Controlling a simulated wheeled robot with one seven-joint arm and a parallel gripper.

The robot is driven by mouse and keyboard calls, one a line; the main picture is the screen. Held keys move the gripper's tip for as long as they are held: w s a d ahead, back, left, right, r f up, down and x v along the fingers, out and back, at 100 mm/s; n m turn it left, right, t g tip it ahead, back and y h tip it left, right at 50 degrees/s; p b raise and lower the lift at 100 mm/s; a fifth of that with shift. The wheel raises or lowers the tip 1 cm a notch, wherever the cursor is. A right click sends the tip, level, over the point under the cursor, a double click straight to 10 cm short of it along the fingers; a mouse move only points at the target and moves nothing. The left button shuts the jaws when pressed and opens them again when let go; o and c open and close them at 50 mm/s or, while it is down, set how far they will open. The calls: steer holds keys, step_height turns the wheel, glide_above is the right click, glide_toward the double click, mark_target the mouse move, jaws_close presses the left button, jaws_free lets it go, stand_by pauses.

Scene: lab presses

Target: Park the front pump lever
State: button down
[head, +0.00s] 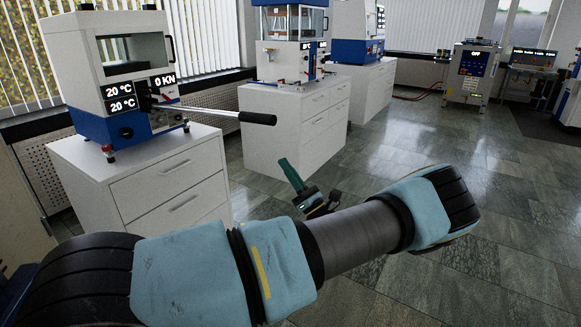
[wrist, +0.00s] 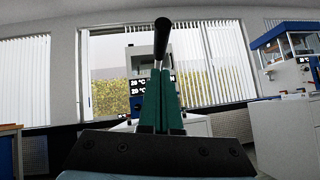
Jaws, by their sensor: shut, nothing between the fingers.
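The front pump lever (head: 258,118) is a metal rod with a black grip. It sticks out to the right from the nearest white and blue press (head: 83,75), close to level in the head view. My gripper (head: 284,162) has green fingers pressed together with nothing between them. It shows below and a little right of the grip's end in the head view, apart from it in the picture. In the wrist view the lever (wrist: 162,40) rises just beyond and above my shut fingertips (wrist: 160,73). I cannot tell the exact gap in depth.
The press stands on a white drawer cabinet (head: 168,185). A second cabinet (head: 295,125) with another press (head: 292,45) stands behind to the right. The tiled floor (head: 460,150) on the right is open. Windows with blinds (head: 195,40) line the back.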

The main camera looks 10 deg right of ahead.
steer(key=w+a+r+p, duration=0.2)
steer(key=w+r+p, duration=0.1)
steer(key=r, duration=0.4)
steer(key=shift+w+r, duration=0.2)
steer(key=shift+w, duration=0.4)
